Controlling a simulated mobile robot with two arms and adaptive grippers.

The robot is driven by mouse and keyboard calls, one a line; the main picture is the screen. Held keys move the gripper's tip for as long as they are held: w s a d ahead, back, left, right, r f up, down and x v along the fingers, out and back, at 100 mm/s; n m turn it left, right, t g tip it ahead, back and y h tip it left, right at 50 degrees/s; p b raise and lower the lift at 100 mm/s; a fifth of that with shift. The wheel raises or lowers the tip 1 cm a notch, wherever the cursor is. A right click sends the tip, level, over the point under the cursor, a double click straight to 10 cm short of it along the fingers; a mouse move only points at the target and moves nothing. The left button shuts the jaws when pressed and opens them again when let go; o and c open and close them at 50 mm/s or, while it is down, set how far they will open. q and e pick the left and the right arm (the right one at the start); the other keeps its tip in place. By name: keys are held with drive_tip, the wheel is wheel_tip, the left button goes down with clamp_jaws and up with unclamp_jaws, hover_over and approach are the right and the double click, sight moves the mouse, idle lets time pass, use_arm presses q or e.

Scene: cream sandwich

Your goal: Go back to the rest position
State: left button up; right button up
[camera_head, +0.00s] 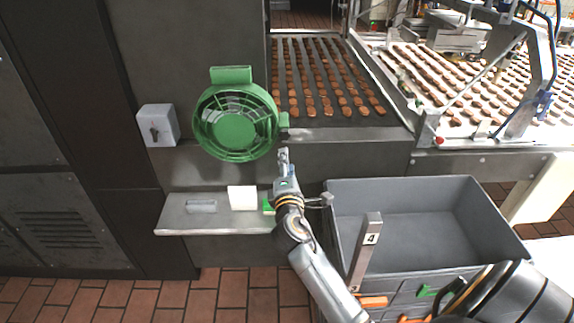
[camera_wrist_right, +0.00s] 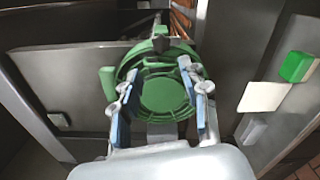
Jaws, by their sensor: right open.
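My right gripper (camera_head: 283,160) is at the middle of the head view, in front of the dark machine wall and just below and right of the green round part. It is open; in the right wrist view the two blue-padded fingers (camera_wrist_right: 157,88) stand apart with nothing clearly held between them. The green round part (camera_head: 236,134), a ring with a slatted inside, is against the machine wall. It also shows in the right wrist view (camera_wrist_right: 163,92), beyond the fingers; whether they touch it I cannot tell. My left gripper is not in view.
A grey shelf (camera_head: 172,224) below holds a white block (camera_head: 242,198) and a grey piece (camera_head: 201,206). A grey crate (camera_head: 510,240) stands right of my forearm. A grey switch box (camera_head: 158,125) is on the left wall. A conveyor (camera_head: 330,134) carries rows of biscuits behind.

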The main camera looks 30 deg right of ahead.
drive_tip(key=shift+s+a, duration=0.1)
drive_tip(key=shift+s, duration=0.1)
idle(0.4)
